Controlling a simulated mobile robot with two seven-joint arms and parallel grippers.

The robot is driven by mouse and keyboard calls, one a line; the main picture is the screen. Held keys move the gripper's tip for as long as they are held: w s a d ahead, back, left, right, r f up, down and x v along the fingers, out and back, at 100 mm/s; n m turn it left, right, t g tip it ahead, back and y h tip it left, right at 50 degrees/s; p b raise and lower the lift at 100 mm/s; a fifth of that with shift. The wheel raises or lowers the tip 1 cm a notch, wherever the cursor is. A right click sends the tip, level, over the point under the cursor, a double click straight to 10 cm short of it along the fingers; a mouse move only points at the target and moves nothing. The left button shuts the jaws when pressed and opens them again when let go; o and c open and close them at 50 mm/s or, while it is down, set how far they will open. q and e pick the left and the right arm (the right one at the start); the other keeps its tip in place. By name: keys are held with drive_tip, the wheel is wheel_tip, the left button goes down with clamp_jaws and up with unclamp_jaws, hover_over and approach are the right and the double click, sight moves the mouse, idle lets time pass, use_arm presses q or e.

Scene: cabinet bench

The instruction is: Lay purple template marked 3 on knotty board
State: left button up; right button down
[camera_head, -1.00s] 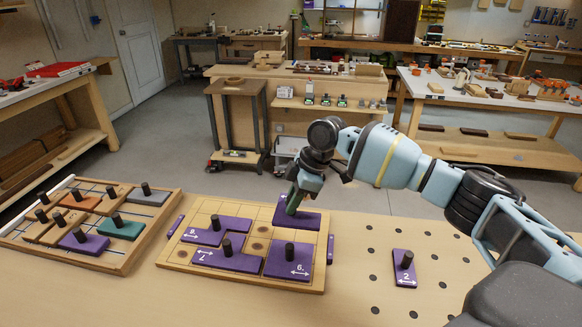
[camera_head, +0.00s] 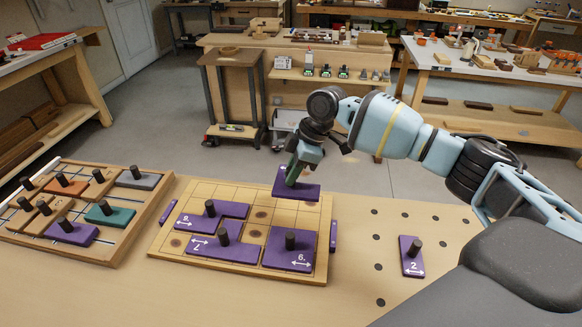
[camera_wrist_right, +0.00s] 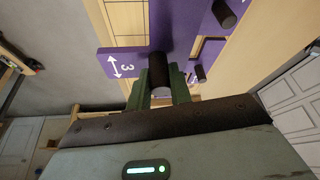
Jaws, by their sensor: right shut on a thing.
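The purple template marked 3 (camera_wrist_right: 120,64) has its dark round knob between the fingers of my right gripper (camera_wrist_right: 158,88). In the head view my right gripper (camera_head: 294,172) holds this template (camera_head: 305,193) at the far right corner of the knotty board (camera_head: 225,190). The template appears raised above the board, with its far part overhanging the far edge. The board is pale wood with a grid and dark knots. Purple templates marked 8 (camera_head: 235,208), 7 (camera_head: 213,252) and 6 (camera_head: 278,253) lie on it. My left gripper is not in view.
A purple template marked 2 (camera_head: 412,268) lies on the bench right of the board, among dark holes. A wooden rack (camera_head: 120,245) with several coloured knobbed templates stands at left. Bare board squares show at the far left and middle.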

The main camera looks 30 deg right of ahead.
drive_tip(key=shift+f, duration=0.55)
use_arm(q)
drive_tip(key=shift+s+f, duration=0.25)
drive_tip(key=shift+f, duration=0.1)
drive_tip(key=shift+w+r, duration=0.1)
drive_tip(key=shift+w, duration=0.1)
use_arm(e)
drive_tip(key=shift+f+b, duration=0.9)
drive_tip(key=shift+f, duration=2.65)
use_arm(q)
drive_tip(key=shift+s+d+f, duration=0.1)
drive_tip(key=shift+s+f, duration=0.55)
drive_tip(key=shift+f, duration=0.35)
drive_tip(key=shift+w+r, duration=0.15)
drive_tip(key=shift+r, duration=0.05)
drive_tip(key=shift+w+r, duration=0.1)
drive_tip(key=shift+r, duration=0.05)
use_arm(e)
drive_tip(key=shift+f, duration=0.35)
